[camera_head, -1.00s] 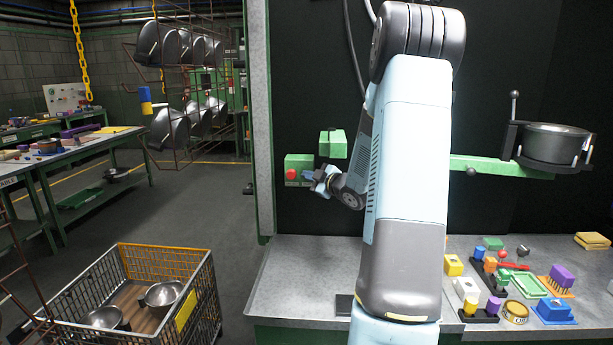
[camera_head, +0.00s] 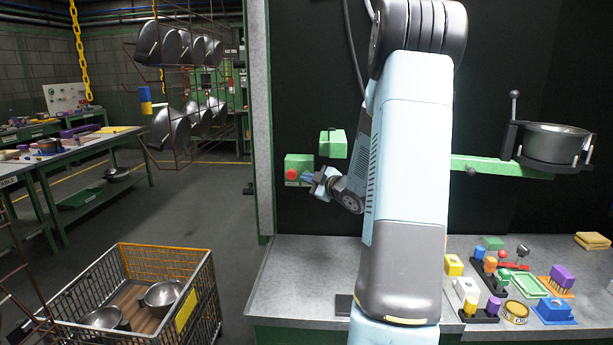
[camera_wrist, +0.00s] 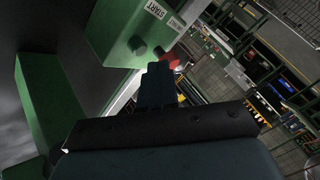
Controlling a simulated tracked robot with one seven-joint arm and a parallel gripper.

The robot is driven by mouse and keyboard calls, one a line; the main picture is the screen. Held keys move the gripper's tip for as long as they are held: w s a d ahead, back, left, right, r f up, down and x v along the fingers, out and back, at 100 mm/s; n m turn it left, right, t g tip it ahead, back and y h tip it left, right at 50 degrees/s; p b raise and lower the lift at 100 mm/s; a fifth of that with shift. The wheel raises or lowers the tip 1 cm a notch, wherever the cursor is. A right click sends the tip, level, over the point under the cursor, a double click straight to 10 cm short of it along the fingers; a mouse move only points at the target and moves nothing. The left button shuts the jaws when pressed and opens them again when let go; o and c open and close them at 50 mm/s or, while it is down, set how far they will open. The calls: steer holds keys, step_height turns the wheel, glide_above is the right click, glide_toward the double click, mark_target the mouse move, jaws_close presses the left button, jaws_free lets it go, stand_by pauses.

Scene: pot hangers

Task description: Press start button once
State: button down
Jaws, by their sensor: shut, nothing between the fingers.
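A green control box (camera_head: 298,163) is fixed to the dark panel, with a red button (camera_head: 292,174) on its face. In the wrist view the box (camera_wrist: 112,28) carries a START label (camera_wrist: 155,8) and a second label I cannot read. A dark round button (camera_wrist: 138,45) sticks out of it, with another dark knob (camera_wrist: 158,50) and the red button (camera_wrist: 172,60) beside it. My gripper (camera_wrist: 158,70) is shut and empty, its tips close to these buttons. I cannot tell whether they touch any. In the head view my gripper (camera_head: 308,177) is just right of the red button.
A green block (camera_head: 333,144) sits up and right of the box. A green arm (camera_head: 490,167) with a pot (camera_head: 552,143) extends at right. Colourful small objects lie on the bench (camera_head: 300,285). A wire cart (camera_head: 170,290) with pots stands at lower left.

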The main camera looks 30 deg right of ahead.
steer(key=shift+s+a, duration=0.7)
steer(key=shift+s, duration=0.3)
steer(key=shift+s+a, duration=0.65)
steer(key=shift+s, duration=0.35)
